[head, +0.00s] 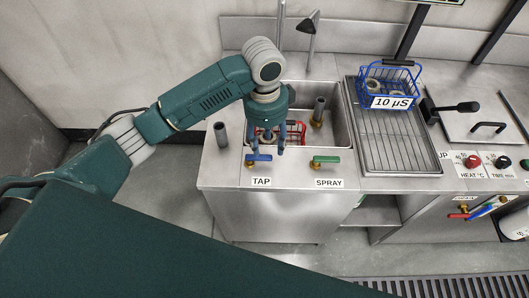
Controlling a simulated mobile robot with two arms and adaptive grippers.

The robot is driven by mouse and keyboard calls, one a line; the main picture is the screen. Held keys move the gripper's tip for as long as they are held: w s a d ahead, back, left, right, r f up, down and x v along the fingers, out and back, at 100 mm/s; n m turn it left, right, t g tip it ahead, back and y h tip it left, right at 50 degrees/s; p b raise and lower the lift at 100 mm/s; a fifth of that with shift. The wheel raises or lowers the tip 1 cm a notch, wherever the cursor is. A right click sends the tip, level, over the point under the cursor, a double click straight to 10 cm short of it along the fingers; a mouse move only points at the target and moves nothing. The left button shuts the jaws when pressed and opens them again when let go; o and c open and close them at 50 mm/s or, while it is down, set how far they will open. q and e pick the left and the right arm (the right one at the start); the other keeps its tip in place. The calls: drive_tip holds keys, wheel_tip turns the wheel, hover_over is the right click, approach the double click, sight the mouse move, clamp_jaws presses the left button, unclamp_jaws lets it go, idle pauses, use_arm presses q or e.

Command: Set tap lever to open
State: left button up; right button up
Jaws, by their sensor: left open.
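The blue tap lever (258,158) sits on the front ledge of the steel sink, above the label TAP (261,182). The lever lies crosswise, left to right in the picture. My left gripper (267,148) points down over the front of the sink, with its fingers apart and nothing seen between them. Its fingertips appear close to the lever; I cannot tell whether they touch it. My right gripper is out of view.
A green lever (326,160) marked SPRAY stands to the right of the tap lever. A red basket (295,131) is in the sink, partly hidden by my gripper. A blue basket (390,86) marked 10 µS stands on the drain rack (388,150).

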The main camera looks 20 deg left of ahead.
sight(263, 158)
use_arm(q)
drive_tip(key=shift+y, duration=0.3)
drive_tip(key=f, duration=0.3)
drive_tip(key=a+f+p, duration=0.1)
drive_tip(key=f, duration=0.1)
drive_tip(key=w+f+p, duration=0.1)
drive_tip(key=f, duration=0.2)
drive_tip(key=shift+a+f, duration=0.3)
drive_tip(key=shift+a, duration=0.05)
drive_tip(key=shift+c, duration=0.3)
clamp_jaws()
